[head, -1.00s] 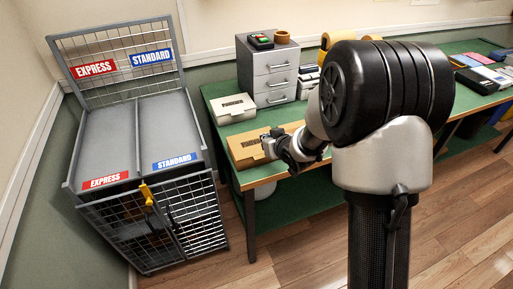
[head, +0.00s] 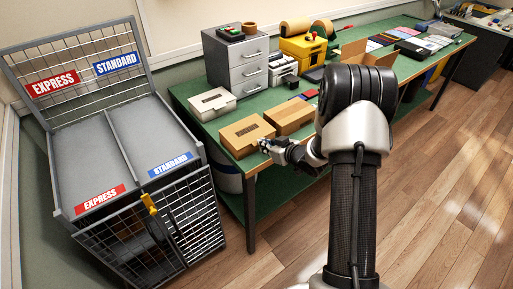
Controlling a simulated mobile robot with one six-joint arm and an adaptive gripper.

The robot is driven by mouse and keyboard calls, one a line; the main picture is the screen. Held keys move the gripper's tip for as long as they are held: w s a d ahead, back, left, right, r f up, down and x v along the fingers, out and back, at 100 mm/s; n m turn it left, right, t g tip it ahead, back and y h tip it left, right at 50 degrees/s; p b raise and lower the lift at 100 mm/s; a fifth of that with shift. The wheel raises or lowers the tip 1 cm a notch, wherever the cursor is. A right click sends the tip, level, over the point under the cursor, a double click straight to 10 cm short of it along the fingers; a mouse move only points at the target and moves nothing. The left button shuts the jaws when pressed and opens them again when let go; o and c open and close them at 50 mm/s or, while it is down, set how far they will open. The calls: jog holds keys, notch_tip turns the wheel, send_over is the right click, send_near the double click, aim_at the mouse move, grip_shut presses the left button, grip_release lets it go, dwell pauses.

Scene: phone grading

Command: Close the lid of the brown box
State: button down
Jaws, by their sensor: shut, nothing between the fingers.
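A brown box (head: 247,137) with a dark printed mark on top sits at the near left corner of the green table (head: 188,91). Its lid looks down flat, though any small gap is too small to tell. My gripper (head: 265,144) is shut and empty at the front right corner of this box, close to its front face. I cannot tell whether it touches the box. A second brown box (head: 290,117) stands right beside it, without a visible mark on top.
A white box (head: 212,104) and a grey drawer unit (head: 238,70) stand behind. An open carton (head: 352,54), a yellow machine (head: 303,48) and several phones lie farther along the table. A grey cage cart (head: 120,150) stands at left. Wooden floor is clear at right.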

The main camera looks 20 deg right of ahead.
jog(key=shift+f, duration=0.25)
dwell(0.3)
